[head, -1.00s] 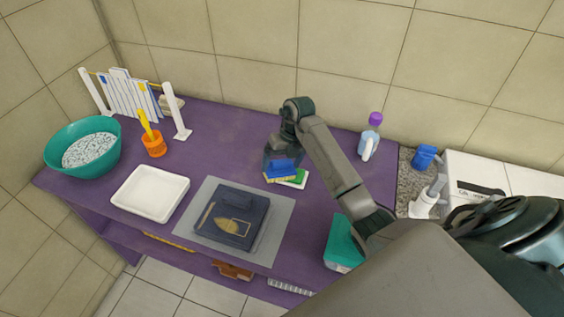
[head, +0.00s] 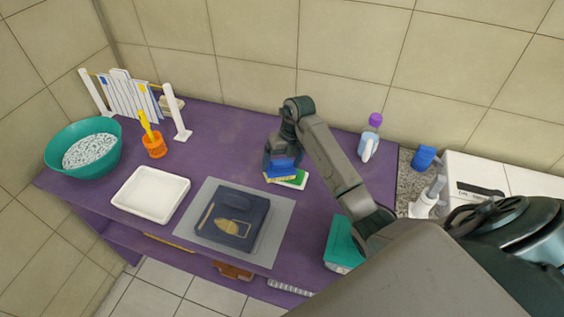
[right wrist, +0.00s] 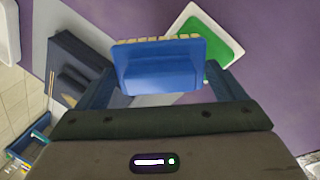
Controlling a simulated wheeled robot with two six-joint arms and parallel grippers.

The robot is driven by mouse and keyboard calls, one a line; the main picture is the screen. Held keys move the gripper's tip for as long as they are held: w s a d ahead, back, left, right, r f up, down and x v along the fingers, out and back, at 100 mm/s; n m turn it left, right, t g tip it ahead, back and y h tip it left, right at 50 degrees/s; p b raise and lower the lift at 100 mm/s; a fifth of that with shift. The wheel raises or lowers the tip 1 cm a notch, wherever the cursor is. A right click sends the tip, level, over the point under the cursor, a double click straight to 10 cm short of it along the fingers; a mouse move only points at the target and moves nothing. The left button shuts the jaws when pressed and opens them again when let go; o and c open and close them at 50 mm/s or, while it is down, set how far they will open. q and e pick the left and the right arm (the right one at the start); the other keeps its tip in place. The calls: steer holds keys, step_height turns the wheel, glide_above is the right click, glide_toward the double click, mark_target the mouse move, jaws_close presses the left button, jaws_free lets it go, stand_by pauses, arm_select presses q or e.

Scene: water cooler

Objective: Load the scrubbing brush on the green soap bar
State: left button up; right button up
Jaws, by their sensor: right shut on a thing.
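My right gripper (head: 281,160) is shut on the blue scrubbing brush (head: 280,171), whose pale bristles face down. The brush also shows between the fingers in the right wrist view (right wrist: 160,66). The green soap bar (head: 299,178) lies in a white dish (head: 303,186) on the purple table, just right of the brush. In the right wrist view the soap (right wrist: 210,47) is partly hidden behind the brush. I cannot tell whether the bristles touch the soap. My left gripper does not show.
A dark blue folded garment (head: 228,218) lies on a grey mat (head: 266,245) in front. A white tray (head: 150,194), a teal basin (head: 83,148) and an orange cup (head: 154,147) stand left. A spray bottle (head: 369,140) stands at the back right, and a teal box (head: 340,243) at the front right.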

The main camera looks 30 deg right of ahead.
mark_target(278, 162)
steer(key=shift+r+p, duration=1.8)
steer(key=shift+r, duration=1.35)
